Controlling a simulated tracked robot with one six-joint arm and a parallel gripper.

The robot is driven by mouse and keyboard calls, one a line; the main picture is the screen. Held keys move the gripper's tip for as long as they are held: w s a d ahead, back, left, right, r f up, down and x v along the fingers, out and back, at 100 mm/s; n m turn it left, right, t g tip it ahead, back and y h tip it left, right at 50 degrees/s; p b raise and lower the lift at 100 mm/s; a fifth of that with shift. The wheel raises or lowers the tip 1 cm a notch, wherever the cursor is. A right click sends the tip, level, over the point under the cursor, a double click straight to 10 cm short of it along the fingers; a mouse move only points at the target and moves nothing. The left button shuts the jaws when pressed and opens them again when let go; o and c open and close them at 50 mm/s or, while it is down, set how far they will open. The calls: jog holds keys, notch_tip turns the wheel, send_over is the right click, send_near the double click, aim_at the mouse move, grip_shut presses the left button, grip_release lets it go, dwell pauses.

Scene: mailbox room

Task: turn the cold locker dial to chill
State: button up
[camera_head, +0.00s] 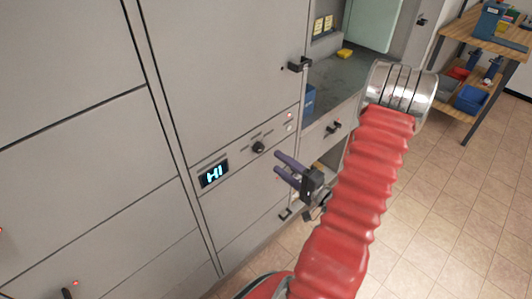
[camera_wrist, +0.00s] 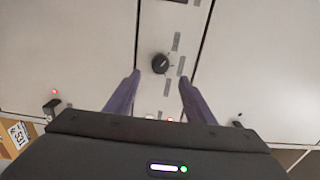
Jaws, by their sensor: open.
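The dial (camera_head: 258,147) is a small black round knob on the grey locker's control panel (camera_head: 230,158). A lit display (camera_head: 214,174) to its left reads "HI". Grey marks surround the dial. My gripper (camera_head: 281,163) is open, with two purple fingers pointing at the panel, a little to the right of and below the dial. In the wrist view the dial (camera_wrist: 160,63) lies beyond the fingertips, roughly midway between them, and nothing is between the fingers.
A black door handle (camera_head: 300,65) sticks out above the panel, and another handle (camera_head: 285,214) lies below. An open counter (camera_head: 345,72) holds a yellow item and a blue item. A wooden shelf unit (camera_head: 490,40) stands at the far right. The tiled floor (camera_head: 440,200) is clear.

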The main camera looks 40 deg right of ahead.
aim_at(262, 150)
jog(key=shift+w+a, duration=0.1)
jog(key=shift+w, duration=3.8)
jog(key=c, duration=1.1)
